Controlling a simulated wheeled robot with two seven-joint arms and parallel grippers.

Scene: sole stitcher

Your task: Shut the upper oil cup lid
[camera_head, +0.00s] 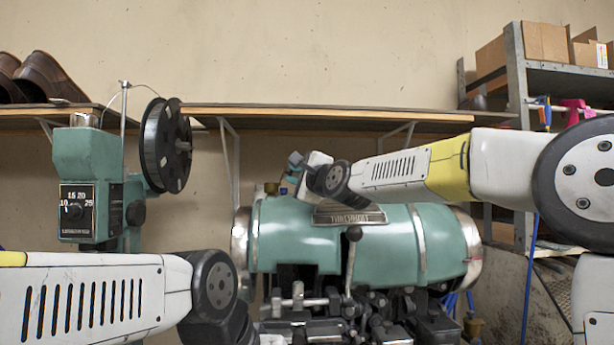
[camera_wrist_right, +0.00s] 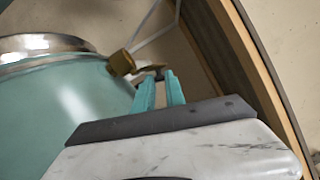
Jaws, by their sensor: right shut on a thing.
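The upper oil cup (camera_head: 271,188) is a small brass piece on top of the left end of the teal cylindrical machine body. In the right wrist view the brass cup (camera_wrist_right: 121,63) stands at the edge of the teal cylinder. Its lid (camera_wrist_right: 150,67) is a thin, darker brass piece beside the cup, at my fingertips. My right gripper (camera_head: 290,172) reaches over the cylinder from the right, close to the cup. In the wrist view its teal fingers (camera_wrist_right: 160,90) are close together, shut on the lid. The lid's exact angle is hard to tell. My left gripper is out of view.
The stitcher's teal cylinder (camera_head: 310,235) fills the middle, with a lever (camera_head: 352,255) in front. A black spool (camera_head: 166,146) and a teal control box (camera_head: 85,160) stand to the left. A wooden shelf (camera_head: 320,114) runs behind along the wall.

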